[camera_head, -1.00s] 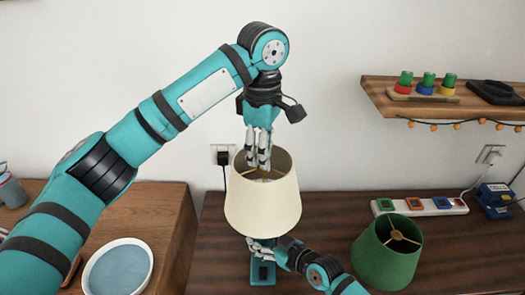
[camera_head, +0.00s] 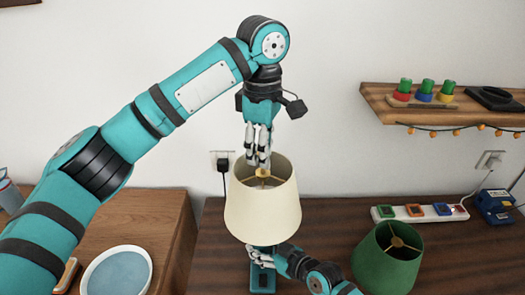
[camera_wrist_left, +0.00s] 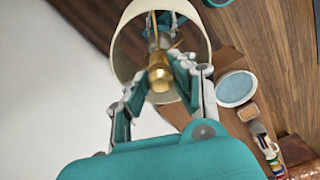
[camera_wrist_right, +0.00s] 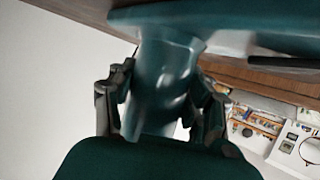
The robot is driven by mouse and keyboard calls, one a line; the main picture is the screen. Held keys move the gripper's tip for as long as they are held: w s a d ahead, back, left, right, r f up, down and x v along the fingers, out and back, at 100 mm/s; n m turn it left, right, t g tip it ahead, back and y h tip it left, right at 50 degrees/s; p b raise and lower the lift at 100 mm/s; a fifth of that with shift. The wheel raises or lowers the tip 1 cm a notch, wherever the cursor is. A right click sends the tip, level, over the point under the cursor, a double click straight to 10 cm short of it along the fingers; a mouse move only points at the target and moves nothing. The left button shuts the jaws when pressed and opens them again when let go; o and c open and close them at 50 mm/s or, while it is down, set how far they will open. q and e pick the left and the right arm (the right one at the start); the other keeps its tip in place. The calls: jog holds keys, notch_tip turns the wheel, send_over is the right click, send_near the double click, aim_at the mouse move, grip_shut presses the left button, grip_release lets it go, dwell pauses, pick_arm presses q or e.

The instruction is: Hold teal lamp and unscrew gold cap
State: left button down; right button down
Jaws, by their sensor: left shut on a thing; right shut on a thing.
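The teal lamp (camera_head: 262,281) stands upright on the dark table with a cream shade (camera_head: 262,216) around its top. A gold crosspiece (camera_head: 262,178) shows inside the shade's open top. My left gripper (camera_head: 258,162) points down at the shade's upper rim, shut on the gold cap (camera_wrist_left: 160,78), which shows between its fingers in the left wrist view. My right gripper (camera_head: 262,250) is below the shade, shut on the lamp's teal stem, which fills the middle of the right wrist view (camera_wrist_right: 162,85). The shade hides much of the stem in the head view.
A green shade (camera_head: 388,256) sits on the table to the right. A power strip (camera_head: 420,211) and a blue box (camera_head: 495,206) lie behind it. A wall shelf (camera_head: 440,107) is at upper right. A white-rimmed bowl (camera_head: 117,272) is on the left cabinet.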

pick_arm(q)
jog(key=shift+r, duration=2)
pick_arm(e)
jog(key=shift+c, duration=2.4)
grip_release()
